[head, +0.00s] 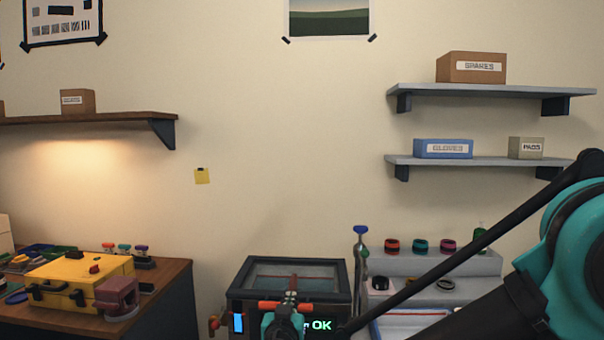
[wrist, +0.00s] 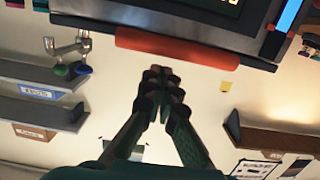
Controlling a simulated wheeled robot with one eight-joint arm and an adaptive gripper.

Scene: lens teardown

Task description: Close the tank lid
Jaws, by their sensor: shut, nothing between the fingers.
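The tank (head: 338,303) is a dark box at bottom centre in the head view, with a blue light strip and a display reading OK on its front. Its dark-framed lid (head: 252,274), with a see-through panel, appears to lie flat on top; I cannot tell whether it is fully seated. An orange-red bar handle (head: 268,306) runs along the lid's front edge; it also shows in the wrist view (wrist: 178,47). My gripper (head: 291,296) is at the handle's middle in the head view. In the wrist view my gripper (wrist: 160,75) is shut and empty, its fingertips close to the handle.
A grey stepped stand (head: 478,262) with coloured rings is right of the tank, beside a metal post with a blue knob (head: 361,230). A wooden bench (head: 170,280) with a yellow case (head: 75,285) is at left. Shelves with boxes hang on the wall.

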